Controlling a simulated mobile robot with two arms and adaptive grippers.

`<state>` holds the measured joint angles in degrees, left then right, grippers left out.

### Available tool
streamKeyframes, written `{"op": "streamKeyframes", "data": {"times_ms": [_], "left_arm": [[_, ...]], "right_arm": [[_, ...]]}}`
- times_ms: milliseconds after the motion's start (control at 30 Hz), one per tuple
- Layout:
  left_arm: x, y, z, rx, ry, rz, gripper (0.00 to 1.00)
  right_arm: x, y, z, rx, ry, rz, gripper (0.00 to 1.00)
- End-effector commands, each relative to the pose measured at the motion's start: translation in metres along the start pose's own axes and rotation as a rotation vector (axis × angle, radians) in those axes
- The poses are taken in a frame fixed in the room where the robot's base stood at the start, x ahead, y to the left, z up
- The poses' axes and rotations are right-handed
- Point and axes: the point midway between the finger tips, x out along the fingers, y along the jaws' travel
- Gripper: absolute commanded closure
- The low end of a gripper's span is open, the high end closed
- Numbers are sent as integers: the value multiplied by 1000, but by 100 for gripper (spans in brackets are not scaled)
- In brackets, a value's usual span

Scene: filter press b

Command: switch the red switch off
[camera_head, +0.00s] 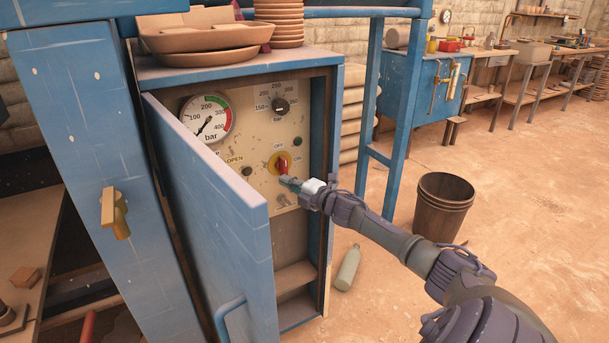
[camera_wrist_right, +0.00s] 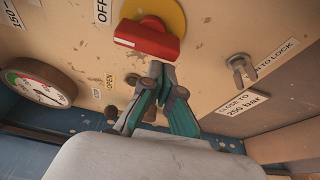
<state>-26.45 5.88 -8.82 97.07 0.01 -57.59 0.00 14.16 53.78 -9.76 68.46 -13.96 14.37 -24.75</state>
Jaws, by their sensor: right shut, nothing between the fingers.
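The red switch (camera_head: 282,163) sits on a yellow round plate on the beige panel inside the open blue cabinet. Its OFF label is above it and its ON label is to its right. The handle stands roughly upright, nearer in line with OFF than ON. In the right wrist view the red handle (camera_wrist_right: 147,38) lies across the top of the picture. My right gripper (camera_head: 289,182) is shut and empty, its tips just below the switch. In the right wrist view the gripper tips (camera_wrist_right: 160,72) are close to the handle's edge; contact is unclear. My left gripper is not in view.
The open blue door (camera_head: 215,205) stands left of my right arm. A pressure gauge (camera_head: 207,118), a black knob (camera_head: 279,106) and a small metal latch (camera_wrist_right: 241,70) are on the panel. Clay bowls (camera_head: 205,35) stand on top. A bottle (camera_head: 348,268) and a bucket (camera_head: 442,207) are on the floor.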

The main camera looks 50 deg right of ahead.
Motion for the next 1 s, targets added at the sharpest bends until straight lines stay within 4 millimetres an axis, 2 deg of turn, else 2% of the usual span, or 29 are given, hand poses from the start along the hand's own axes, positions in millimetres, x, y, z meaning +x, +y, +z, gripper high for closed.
{"op": "streamKeyframes", "data": {"times_ms": [400,600,800,1000], "left_arm": [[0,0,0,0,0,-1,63],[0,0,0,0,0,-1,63],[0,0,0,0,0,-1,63],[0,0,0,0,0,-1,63]], "right_arm": [[-70,-2,-1,-1,2,-5,100],[-94,-1,-1,0,2,-3,100],[-104,0,-1,-2,2,-1,100],[-105,0,0,-2,1,0,100]]}}
